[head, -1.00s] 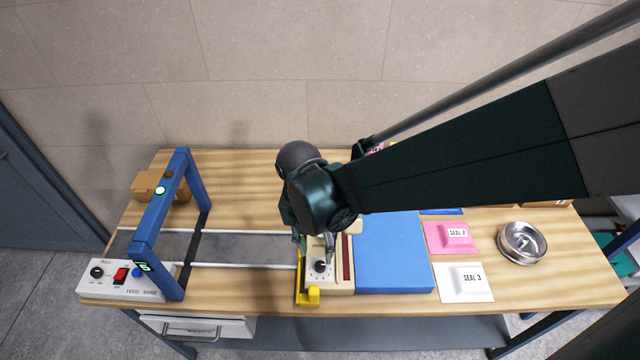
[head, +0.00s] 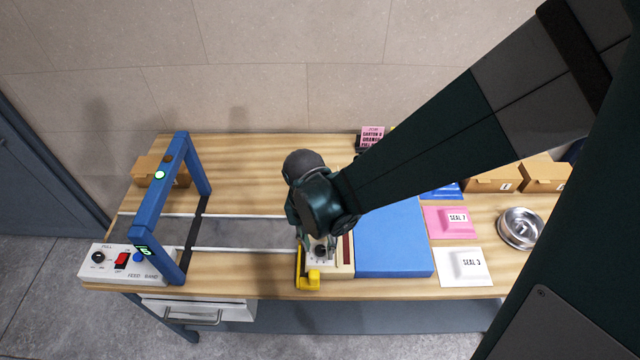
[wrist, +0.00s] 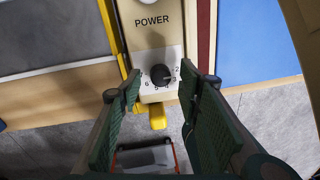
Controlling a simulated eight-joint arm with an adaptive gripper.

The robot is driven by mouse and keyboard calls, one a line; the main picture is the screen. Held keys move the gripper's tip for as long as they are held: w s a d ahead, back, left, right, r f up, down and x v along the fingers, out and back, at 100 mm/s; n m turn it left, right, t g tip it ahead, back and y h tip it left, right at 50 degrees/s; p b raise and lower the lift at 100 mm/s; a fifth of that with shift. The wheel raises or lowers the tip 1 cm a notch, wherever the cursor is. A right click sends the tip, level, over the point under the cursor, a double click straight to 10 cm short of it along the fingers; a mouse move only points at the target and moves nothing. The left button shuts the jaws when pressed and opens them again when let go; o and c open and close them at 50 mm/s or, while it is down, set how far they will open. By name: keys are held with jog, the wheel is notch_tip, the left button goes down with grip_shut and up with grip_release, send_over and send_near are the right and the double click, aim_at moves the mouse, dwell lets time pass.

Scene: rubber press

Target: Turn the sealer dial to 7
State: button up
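The sealer (head: 341,285) is a cream unit at the table's front, with a yellow part along its left side. In the wrist view its panel (wrist: 152,40) reads POWER above a black round dial (wrist: 160,75). Small numbers ring the dial; 2 shows at its upper right and 6 at its lower left. The dial's exact setting is too small to read surely. My gripper (wrist: 160,86) is open, one finger on each side of the dial, with a visible gap to it. In the head view my gripper (head: 319,244) partly covers the panel.
A blue pad (head: 395,245) lies right of the sealer, then the SEAL 7 packet (head: 449,222), SEAL 3 packet (head: 466,266) and a metal bowl (head: 520,229). Left stand a blue arch (head: 150,215) and the FEED BAND control box (head: 124,264).

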jog(key=shift+f, duration=0.65)
jog(key=c, duration=0.9)
jog(key=shift+m+b, duration=0.35)
jog(key=shift+m, duration=0.15)
jog(key=shift+d+f+m+b, duration=0.1)
jog(key=shift+m+b, duration=0.45)
jog(key=shift+m, duration=0.25)
jog(key=shift+m+g+b, duration=0.3)
jog(key=shift+m+b, duration=0.4)
jog(key=shift+m, duration=1)
